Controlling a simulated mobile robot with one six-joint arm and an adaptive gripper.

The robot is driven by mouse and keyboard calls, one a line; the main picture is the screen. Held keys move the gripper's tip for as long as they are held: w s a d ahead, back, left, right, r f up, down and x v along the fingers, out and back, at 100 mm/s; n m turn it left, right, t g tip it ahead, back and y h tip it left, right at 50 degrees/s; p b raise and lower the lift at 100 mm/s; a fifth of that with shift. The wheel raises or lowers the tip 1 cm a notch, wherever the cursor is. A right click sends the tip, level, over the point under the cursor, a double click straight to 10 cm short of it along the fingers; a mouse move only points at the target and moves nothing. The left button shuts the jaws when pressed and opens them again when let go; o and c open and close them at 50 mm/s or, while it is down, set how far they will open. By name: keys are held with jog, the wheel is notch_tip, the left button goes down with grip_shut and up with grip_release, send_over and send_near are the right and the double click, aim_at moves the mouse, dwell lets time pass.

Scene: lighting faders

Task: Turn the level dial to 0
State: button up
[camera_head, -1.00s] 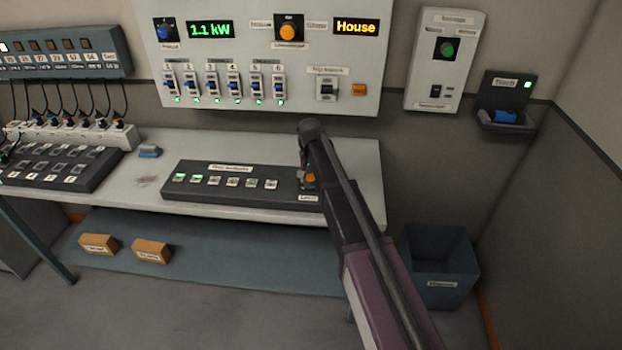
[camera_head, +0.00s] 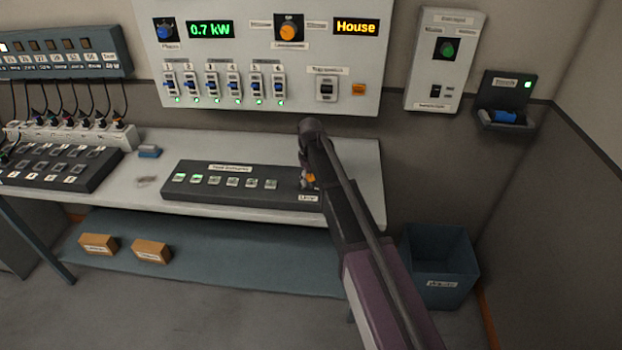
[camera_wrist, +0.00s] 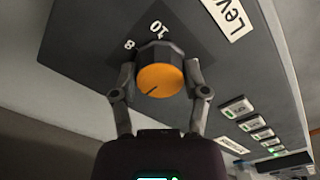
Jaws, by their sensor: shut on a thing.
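The level dial (camera_wrist: 160,78) has an orange face with a dark pointer line and a dark ribbed rim. It sits on the dark console panel (camera_wrist: 85,40), where the numbers 8 and 10 show beside it; the other marks are hidden. In the wrist view my gripper (camera_wrist: 160,82) has one finger on each side of the dial and is shut on it. In the head view the console (camera_head: 235,186) lies on the bench, and the dial (camera_head: 309,180) shows only as a bit of orange beside my arm, which covers most of it.
The wall panel (camera_head: 350,55) above reads 0.7 kW and House. A blue bin (camera_head: 440,265) stands on the floor at right. Some bench surface (camera_head: 365,160) is bare.

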jog(key=n, duration=0.7)
jog(key=shift+s, duration=0.15)
jog(key=n, duration=0.6)
jog(key=shift+n, duration=0.4)
jog(key=n, duration=1.2)
jog(key=shift+n, duration=0.4)
jog(key=o, duration=1.2)
jog(key=shift+c, duration=0.2)
jog(key=shift+m, duration=0.3)
